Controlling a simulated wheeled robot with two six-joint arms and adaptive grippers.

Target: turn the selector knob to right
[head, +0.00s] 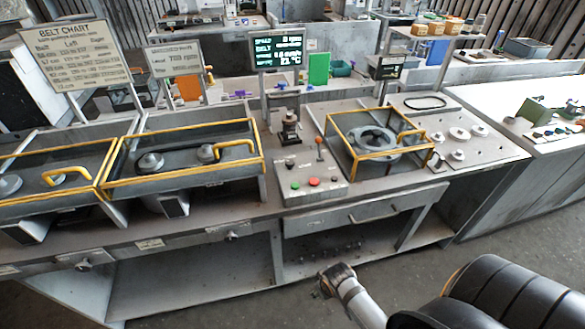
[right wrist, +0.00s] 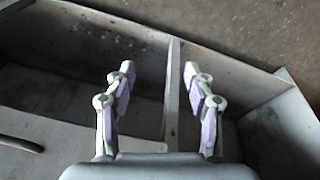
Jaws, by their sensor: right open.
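The control panel (head: 325,190) sits at the middle of the bench front. It carries a green button (head: 295,186), a red button (head: 314,182), a small dark knob (head: 290,163) and an upright lever with a red ball (head: 320,139). The selector knob is too small to tell for certain; the dark knob may be it. My right gripper (head: 328,284) is in front of the bench, below and apart from the panel. In the right wrist view my right gripper (right wrist: 160,72) is open and empty, with fingers spread above the lower bench structure. My left gripper is not in view.
Yellow-framed guards stand left (head: 185,180) and right (head: 365,180) of the panel. A drawer (head: 365,213) and an open lower shelf (head: 190,280) are below.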

